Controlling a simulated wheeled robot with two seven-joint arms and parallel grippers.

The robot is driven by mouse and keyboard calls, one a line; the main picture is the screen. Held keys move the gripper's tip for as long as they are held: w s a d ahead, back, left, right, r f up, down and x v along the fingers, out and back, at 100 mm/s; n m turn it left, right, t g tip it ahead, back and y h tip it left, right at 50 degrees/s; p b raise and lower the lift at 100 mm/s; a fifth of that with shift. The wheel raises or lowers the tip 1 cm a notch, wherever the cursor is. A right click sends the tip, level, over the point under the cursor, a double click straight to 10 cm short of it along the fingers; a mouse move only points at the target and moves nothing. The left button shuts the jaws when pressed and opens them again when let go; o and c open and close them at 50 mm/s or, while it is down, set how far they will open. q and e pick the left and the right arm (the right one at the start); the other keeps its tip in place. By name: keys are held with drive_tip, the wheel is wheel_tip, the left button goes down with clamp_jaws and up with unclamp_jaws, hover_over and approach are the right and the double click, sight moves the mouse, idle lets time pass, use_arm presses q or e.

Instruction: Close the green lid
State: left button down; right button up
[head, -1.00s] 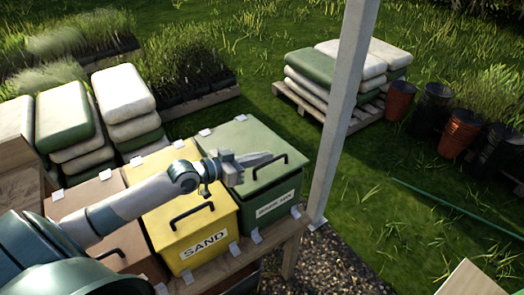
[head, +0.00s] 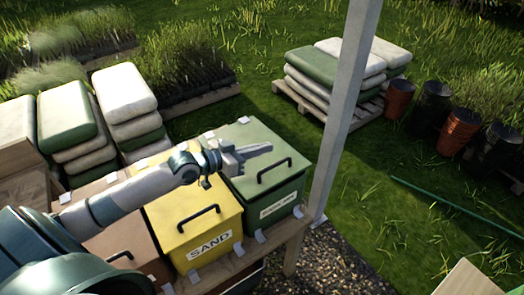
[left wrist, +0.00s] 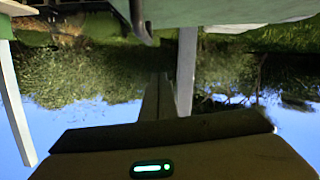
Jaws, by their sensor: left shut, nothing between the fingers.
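The green lid (head: 240,147) lies flat or nearly flat on the green bin (head: 270,205) at the right end of the row of bins. Its black handle (head: 275,170) faces the near right side. My left gripper (head: 266,149) is shut and empty, over the lid behind the handle. I cannot tell whether its fingertips touch the lid. In the left wrist view, my shut fingers (left wrist: 158,100) show beneath a pale green surface, likely the lid (left wrist: 220,10), with a dark handle at the top. My right gripper is not in view.
The yellow sand bin (head: 205,240), with a closed lid, stands just left of the green bin. A brown bin (head: 110,240) is further left. A grey post (head: 340,110) stands close to the right. Stacked sacks (head: 125,90) stand behind.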

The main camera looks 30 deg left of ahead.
use_arm(q)
drive_tip(key=b+v, duration=0.3)
drive_tip(key=v, duration=0.6)
drive_tip(key=shift+s+a, duration=0.25)
drive_tip(key=shift+f, duration=0.1)
